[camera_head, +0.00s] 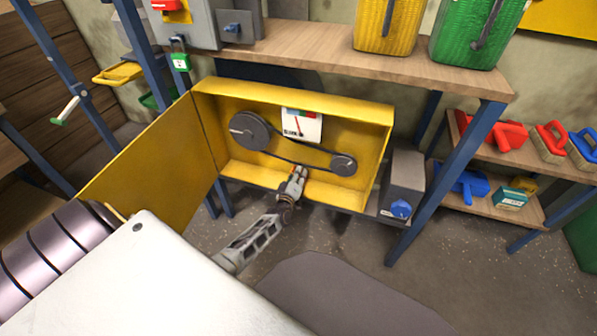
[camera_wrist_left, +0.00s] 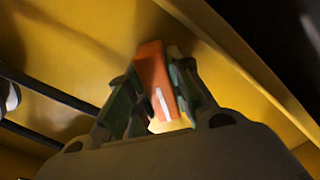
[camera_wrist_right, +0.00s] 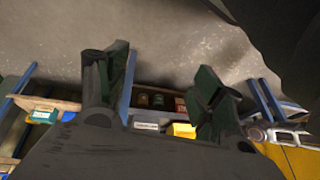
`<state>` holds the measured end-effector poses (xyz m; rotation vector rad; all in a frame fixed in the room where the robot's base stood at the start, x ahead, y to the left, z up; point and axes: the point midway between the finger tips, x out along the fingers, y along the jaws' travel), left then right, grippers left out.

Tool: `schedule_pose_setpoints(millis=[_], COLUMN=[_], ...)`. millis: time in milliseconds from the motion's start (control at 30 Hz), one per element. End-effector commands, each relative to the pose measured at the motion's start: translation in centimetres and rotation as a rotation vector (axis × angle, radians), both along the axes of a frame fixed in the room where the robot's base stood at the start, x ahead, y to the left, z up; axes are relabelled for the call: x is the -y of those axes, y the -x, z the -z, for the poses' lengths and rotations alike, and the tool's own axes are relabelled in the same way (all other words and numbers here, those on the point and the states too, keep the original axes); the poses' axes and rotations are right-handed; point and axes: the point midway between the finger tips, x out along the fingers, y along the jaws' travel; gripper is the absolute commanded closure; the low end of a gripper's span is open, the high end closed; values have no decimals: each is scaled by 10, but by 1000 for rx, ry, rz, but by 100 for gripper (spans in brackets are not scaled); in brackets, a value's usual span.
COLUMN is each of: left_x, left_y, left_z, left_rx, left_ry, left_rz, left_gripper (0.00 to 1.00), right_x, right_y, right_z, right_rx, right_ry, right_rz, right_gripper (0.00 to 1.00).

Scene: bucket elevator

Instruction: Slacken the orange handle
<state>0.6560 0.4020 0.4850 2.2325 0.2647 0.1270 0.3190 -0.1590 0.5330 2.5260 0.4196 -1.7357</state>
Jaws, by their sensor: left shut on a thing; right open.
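The orange handle (camera_wrist_left: 153,75) is between the fingers of my left gripper (camera_wrist_left: 155,98), which is shut on it inside the yellow box. A pale mark runs along the handle's face. In the head view my left gripper (camera_head: 298,174) reaches into the lower middle of the open yellow box (camera_head: 215,92), below the belt, and mostly hides the handle. My right gripper (camera_wrist_right: 162,82) is open and empty.
The yellow door (camera_head: 155,165) stands open at the left. A grey motor box with a blue knob (camera_head: 400,209) is right of the yellow box. A wooden shelf (camera_head: 370,62) with yellow and green buckets is above. Blue posts stand on both sides.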

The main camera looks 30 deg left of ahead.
Motion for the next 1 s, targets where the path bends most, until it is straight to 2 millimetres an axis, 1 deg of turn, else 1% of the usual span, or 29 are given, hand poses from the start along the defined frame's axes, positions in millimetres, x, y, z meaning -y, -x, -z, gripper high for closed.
schedule_pose_setpoints(millis=[33, 267, 567, 1000], left_x=[0, 1, 0, 1], left_y=[0, 0, 1, 0], left_z=[-1, -1, 0, 0], left_rx=[-10, -42, -86, -174], left_ry=[-32, -165, -349, -712], left_rz=[0, 1, 0, 0], left_gripper=[100, 100, 100, 100], right_x=[2, 8, 11, 14], right_y=[1, 5, 4, 6], right_z=[-8, -27, -11, 11], right_rx=[-6, -35, -64, -105], right_ry=[8, 38, 53, 71], right_rz=[-1, -1, 3, 7], right_gripper=[32, 32, 32, 32])
